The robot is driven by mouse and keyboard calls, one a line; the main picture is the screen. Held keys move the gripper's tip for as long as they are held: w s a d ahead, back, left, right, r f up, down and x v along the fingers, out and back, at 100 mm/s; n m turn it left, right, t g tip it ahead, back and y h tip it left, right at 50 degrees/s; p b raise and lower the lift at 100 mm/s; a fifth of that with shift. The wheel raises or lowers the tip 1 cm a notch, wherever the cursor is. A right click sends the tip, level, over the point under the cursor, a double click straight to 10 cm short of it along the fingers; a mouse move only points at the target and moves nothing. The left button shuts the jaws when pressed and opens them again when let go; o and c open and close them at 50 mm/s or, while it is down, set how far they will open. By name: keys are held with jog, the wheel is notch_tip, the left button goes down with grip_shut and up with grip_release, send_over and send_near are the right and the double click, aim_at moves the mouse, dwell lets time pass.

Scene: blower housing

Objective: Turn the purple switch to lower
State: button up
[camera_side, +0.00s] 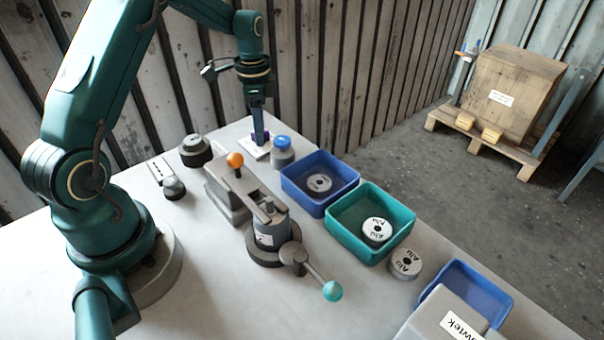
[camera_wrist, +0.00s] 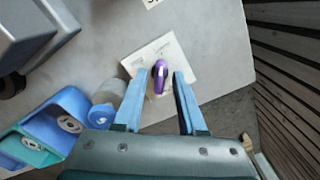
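The purple switch (camera_wrist: 160,78) stands on a white plate (camera_wrist: 171,53) on the table in the wrist view. In the side view, the purple switch (camera_side: 266,135) is partly hidden behind the fingers, and its white plate (camera_side: 254,153) shows beneath. My gripper (camera_wrist: 160,74) points down with one blue finger on each side of the switch. Gaps show between the switch and both fingers, so the gripper is open around it. In the side view, my gripper (camera_side: 259,137) is low, at the switch.
A grey cylinder with a blue top (camera_side: 283,145) stands close beside the plate. A blue bin (camera_side: 312,200) and a teal bin (camera_side: 345,251) hold round parts. A clamp fixture with an orange knob (camera_side: 235,159) and a teal-knobbed lever (camera_side: 332,291) stands mid-table.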

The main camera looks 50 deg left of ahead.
aim_at(267, 132)
jog(key=shift+r, duration=2.95)
jog(key=r, duration=0.1)
jog(key=d+r, duration=0.1)
jog(key=w+r, duration=0.1)
jog(key=shift+d+m+t, duration=0.2)
jog(key=shift+m+t, duration=0.1)
jog(key=shift+t, duration=0.1)
jog(key=s+d+r+t, duration=0.3)
jog(key=s+d+r, duration=0.3)
jog(key=d+r, duration=0.3)
jog(key=s+d+f+n+t, duration=0.1)
jog(key=s+d+f+n, duration=0.1)
jog(key=s, duration=0.4)
jog(key=s+d+f+n, duration=0.2)
jog(key=s+d+n, duration=0.2)
jog(key=s+n, duration=0.1)
jog(key=shift+s+n+t, duration=0.3)
jog(key=shift+s+t, duration=0.05)
jog(key=shift+t, duration=0.05)
